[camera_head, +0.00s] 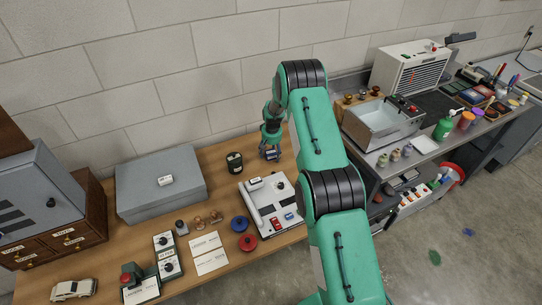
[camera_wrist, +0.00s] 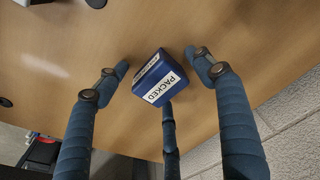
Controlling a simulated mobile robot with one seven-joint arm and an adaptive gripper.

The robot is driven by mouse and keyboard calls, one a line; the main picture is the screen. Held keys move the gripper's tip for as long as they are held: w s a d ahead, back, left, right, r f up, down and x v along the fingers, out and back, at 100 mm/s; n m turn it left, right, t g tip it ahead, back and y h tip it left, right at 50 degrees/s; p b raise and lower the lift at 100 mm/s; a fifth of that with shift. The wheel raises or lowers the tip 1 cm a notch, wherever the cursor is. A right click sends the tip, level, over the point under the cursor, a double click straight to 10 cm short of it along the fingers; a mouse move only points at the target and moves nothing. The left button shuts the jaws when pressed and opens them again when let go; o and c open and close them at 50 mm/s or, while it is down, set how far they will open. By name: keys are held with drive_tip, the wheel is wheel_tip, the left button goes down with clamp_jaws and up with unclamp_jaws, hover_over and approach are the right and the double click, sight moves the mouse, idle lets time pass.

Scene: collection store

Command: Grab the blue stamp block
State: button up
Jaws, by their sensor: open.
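The blue stamp block (camera_wrist: 157,79) is a small blue box with white labels, one reading "PACKED". In the wrist view it sits in the middle, between the spread fingers of my gripper (camera_wrist: 158,88). The fingers are open, with gaps beside the block, and none looks closed on it. In the head view my gripper (camera_head: 271,152) points down at the back right of the wooden table (camera_head: 215,160). The block (camera_head: 272,154) shows there only small and partly covered by the fingers.
A dark jar (camera_head: 235,162) stands left of my gripper. A white device (camera_head: 268,205) with a handset lies in front of it. A grey case (camera_head: 160,185), stamps and cards occupy the left. The brick wall is close behind. A grey bench (camera_head: 420,155) with a basin stands to the right.

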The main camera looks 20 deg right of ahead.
sight(271, 152)
drive_tip(key=c, duration=1.3)
drive_tip(key=shift+r, duration=0.15)
drive_tip(key=shift+r, duration=4.85)
